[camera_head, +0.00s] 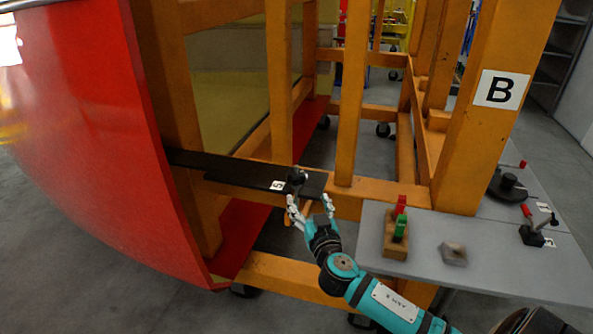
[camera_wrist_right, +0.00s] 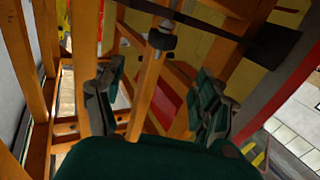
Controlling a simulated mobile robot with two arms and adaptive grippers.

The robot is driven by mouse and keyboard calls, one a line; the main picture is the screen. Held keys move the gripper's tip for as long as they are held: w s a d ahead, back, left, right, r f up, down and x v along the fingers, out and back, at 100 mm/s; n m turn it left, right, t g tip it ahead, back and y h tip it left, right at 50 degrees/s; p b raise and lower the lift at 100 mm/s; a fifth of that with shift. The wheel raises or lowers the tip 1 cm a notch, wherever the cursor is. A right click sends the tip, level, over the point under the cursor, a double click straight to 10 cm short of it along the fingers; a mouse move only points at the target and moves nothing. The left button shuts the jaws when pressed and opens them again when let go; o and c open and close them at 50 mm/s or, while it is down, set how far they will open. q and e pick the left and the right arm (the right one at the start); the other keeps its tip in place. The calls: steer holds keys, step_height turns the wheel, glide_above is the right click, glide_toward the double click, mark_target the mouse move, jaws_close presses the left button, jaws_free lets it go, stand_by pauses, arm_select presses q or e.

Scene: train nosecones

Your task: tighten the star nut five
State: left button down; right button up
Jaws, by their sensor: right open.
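The star nut five (camera_head: 297,175) is a small black knob at the edge of a black bar (camera_head: 240,172), beside a white label (camera_head: 277,185) that reads 5. In the right wrist view the dark knob (camera_wrist_right: 162,38) shows ahead, between and beyond my fingers. My right gripper (camera_head: 310,206) is open and empty, just below and in front of the nut. Its two fingers stand well apart in the right wrist view (camera_wrist_right: 158,92). A small gap seems to remain between the fingers and the nut. My left gripper is in neither view.
An orange frame (camera_head: 351,95) surrounds the bar, with a post marked B at right. A red curved nosecone (camera_head: 85,130) stands at left. A grey table (camera_head: 480,275) at right carries a wooden block with red and green clamps (camera_head: 396,235), a small grey block (camera_head: 453,254) and black clamps.

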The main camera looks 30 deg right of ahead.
mark_target(294, 178)
steer(key=p+x, duration=0.2)
steer(key=x, duration=1.1)
steer(key=shift+w+d+f, duration=0.1)
steer(key=shift+w, duration=0.25)
steer(key=c, duration=1.2)
steer(key=shift+f+h+b, duration=0.25)
steer(key=shift+h+b, duration=0.05)
steer(key=shift+b, duration=0.2)
steer(key=m+g+h+b, duration=0.5)
steer(key=h+b, duration=0.1)
steer(key=b, duration=0.8)
steer(key=shift+m+h+b, duration=0.35)
steer(key=shift+m+h, duration=0.05)
steer(key=shift+r+m+g+h+b, duration=0.2)
steer(key=shift+m+g+h+b, duration=0.1)
steer(key=shift+g+b, duration=0.3)
steer(key=shift+r, duration=0.1)
